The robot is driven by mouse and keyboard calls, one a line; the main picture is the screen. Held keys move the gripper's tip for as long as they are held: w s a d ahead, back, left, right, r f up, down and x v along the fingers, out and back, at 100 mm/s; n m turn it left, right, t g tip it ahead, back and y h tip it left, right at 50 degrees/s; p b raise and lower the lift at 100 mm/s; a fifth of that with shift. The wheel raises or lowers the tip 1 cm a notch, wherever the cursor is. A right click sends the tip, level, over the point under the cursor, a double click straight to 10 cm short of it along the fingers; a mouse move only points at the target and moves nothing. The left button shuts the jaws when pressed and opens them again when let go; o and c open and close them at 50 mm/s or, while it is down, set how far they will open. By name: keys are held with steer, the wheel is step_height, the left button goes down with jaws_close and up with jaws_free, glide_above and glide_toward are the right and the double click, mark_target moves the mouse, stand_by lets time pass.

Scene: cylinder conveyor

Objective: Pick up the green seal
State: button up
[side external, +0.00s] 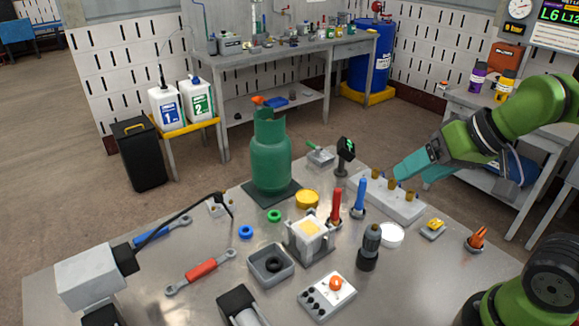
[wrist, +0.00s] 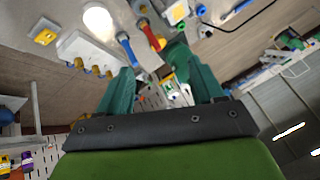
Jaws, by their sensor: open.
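The green seal (side external: 274,215) is a small green ring lying flat on the metal table in the side view, in front of the dark pad under the green gas cylinder (side external: 271,155). A similar blue ring (side external: 246,232) lies to its left. My gripper (side external: 400,174) is at the right of the side view, raised above the white block with brass fittings, well away from the seal. In the wrist view my gripper (wrist: 160,88) shows two teal fingers spread apart with nothing held between them.
A yellow round part (side external: 307,199), a grey square tray (side external: 271,265) with black rings, and a white fixture (side external: 308,236) stand near the seal. Red and blue upright tools (side external: 360,196) and the white block (side external: 393,203) stand between my gripper and the seal.

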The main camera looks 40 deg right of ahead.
steer(key=n+g+h, duration=0.2)
steer(key=n+g, duration=0.4)
steer(key=g, duration=0.1)
glide_above(275, 214)
step_height(275, 214, down, 8)
step_height(275, 214, down, 16)
steer(key=shift+s+f, duration=0.1)
steer(key=shift+f, duration=0.05)
steer(key=shift+c, duration=0.3)
